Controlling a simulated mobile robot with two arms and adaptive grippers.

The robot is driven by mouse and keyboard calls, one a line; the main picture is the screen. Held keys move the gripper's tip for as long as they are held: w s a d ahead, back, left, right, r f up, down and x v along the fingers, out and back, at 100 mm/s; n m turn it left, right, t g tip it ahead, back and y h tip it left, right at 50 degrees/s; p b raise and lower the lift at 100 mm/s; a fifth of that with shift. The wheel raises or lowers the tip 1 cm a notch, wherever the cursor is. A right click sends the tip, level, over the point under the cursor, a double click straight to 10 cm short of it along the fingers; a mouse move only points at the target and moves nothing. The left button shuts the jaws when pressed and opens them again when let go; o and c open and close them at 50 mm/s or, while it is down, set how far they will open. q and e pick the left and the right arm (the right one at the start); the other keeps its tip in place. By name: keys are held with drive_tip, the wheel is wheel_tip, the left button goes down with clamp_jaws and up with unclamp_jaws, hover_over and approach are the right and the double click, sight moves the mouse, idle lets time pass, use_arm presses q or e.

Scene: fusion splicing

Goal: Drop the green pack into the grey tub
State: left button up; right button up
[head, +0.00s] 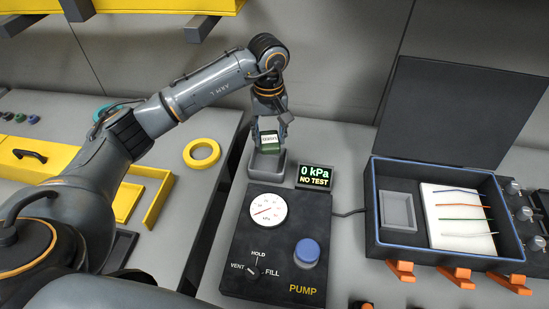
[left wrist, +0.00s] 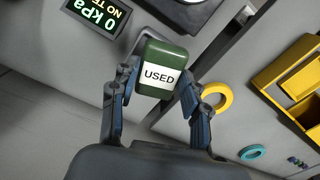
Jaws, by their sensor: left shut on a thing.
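The green pack (head: 270,147) has a white label; in the left wrist view the pack (left wrist: 168,52) reads "USED". My left gripper (head: 270,138) is shut on it, one finger on each side, and the gripper also shows in the left wrist view (left wrist: 153,88). The small grey tub (head: 266,168) stands on the bench behind the pump box. In the head view the pack's lower edge overlaps the tub's opening; I cannot tell whether it is inside the rim. The pack hides most of the tub in the left wrist view. My right gripper is not in view.
The pump box (head: 270,240) with gauge and blue knob stands in front of the tub. A display (head: 315,177) reading 0 kPa is to its right. A yellow ring (head: 202,153) lies left across a gap between benches. An open black case (head: 440,245) stands right.

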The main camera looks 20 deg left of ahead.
use_arm(q)
drive_tip(key=w+a+f+n+b, duration=0.1)
drive_tip(key=w+a+f+n, duration=0.1)
drive_tip(key=f, duration=0.5)
drive_tip(key=shift+w+a+n+b, duration=0.35)
drive_tip(key=shift+w+a, duration=0.35)
drive_tip(key=shift+a, duration=0.35)
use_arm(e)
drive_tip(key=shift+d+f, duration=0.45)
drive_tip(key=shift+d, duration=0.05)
use_arm(q)
drive_tip(key=o, duration=1.1)
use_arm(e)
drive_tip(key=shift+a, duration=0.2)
use_arm(q)
wheel_tip(320, 180, up, 8)
drive_tip(key=shift+f, duration=0.2)
